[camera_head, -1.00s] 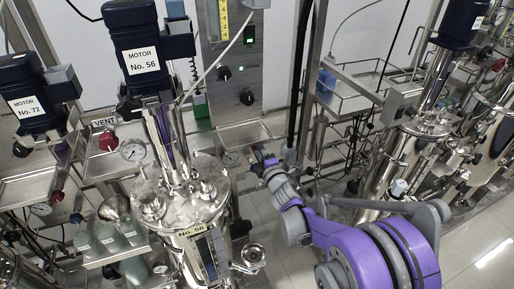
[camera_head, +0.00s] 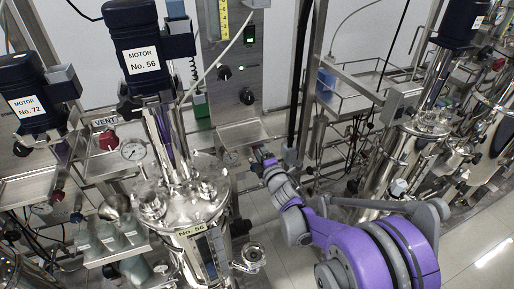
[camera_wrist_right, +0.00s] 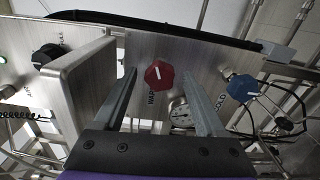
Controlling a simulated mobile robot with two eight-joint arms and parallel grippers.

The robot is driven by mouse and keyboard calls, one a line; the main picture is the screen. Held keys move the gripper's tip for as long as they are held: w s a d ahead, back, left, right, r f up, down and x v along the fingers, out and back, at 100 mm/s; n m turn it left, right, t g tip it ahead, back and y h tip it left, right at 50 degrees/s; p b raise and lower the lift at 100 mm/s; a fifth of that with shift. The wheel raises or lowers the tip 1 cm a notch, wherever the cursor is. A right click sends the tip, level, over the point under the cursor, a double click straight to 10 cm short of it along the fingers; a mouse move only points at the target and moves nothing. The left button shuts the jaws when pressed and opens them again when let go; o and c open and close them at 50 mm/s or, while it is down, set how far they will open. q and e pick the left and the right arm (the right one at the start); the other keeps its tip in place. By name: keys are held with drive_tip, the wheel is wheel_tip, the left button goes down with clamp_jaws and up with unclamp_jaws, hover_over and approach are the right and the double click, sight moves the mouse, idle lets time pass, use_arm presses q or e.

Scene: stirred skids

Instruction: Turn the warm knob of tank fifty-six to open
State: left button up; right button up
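The red warm knob (camera_wrist_right: 159,75) is on a metal panel in the right wrist view, with a "WARM" label beside it and a pale pointer mark on its face. My right gripper (camera_wrist_right: 160,82) is open, and the knob shows between its two fingers with clear gaps on both sides. Contact cannot be seen. In the head view my right gripper (camera_head: 263,157) is at the panel right of tank No. 56 (camera_head: 187,207), and the knob cannot be made out there. My left gripper is not in view.
A black knob (camera_wrist_right: 46,56) is at the left. A metal tray (camera_head: 243,134) stands out from the panel behind the gripper.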

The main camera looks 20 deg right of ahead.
drive_tip(key=s, duration=1)
drive_tip(key=shift+s+a, duration=0.3)
drive_tip(key=shift+s, duration=0.1)
drive_tip(key=shift+o, duration=0.3)
idle(1.6)
